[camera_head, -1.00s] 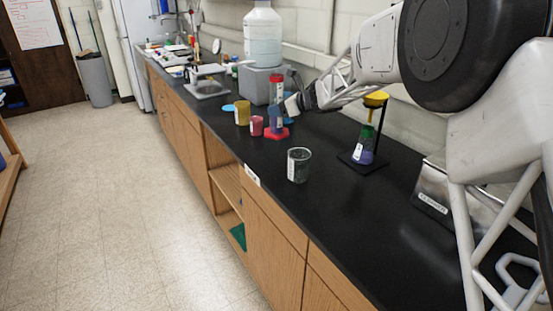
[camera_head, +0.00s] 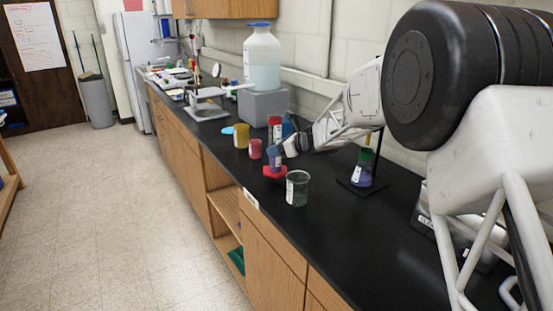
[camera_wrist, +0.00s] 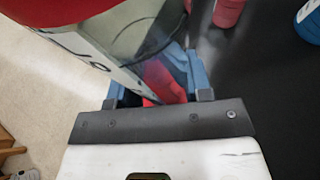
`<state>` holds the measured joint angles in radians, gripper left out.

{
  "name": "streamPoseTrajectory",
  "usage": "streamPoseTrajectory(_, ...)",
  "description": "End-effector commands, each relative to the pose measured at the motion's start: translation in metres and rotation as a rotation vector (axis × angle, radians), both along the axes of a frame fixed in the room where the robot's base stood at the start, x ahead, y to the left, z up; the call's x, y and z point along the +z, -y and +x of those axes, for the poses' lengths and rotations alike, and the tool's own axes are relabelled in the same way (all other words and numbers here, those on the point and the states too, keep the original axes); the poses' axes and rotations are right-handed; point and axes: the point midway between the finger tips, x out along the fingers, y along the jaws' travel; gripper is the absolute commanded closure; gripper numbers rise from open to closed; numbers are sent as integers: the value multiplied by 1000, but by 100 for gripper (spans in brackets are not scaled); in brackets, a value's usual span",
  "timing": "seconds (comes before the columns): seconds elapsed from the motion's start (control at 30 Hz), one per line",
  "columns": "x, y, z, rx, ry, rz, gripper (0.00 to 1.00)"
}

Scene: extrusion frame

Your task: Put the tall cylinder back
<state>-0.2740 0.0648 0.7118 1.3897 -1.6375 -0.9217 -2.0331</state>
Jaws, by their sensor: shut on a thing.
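The tall cylinder (camera_head: 273,158) has a red upper part with a white label, a bluish middle and a red base (camera_head: 275,171). It stands nearly upright in the head view, close to the counter; I cannot tell whether its base touches. My gripper (camera_head: 284,149) comes from the right and is shut on its middle. In the wrist view, its clear wall, white label and red upper part fill the top left and tilt across the picture (camera_wrist: 120,62). The blue-grey fingers (camera_wrist: 158,88) sit on either side of it, with red showing between them.
A glass beaker (camera_head: 298,188) stands close in front, near the counter edge. A pink cup (camera_head: 255,148) and a yellow cup (camera_head: 241,137) stand left; a blue container (camera_head: 287,125) stands behind. A stand with a purple-based vessel (camera_head: 362,176) is right. The front-right counter (camera_head: 330,235) is clear.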

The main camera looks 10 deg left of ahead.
Motion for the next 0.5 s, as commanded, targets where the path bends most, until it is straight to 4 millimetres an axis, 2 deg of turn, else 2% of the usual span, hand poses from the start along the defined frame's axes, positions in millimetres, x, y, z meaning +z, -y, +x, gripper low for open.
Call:
streamPoseTrajectory(0.33, -1, 0, 0, -1, 2, 1, 81)
streamPoseTrajectory(0.5, -14, 0, 0, 0, 0, 0, 81)
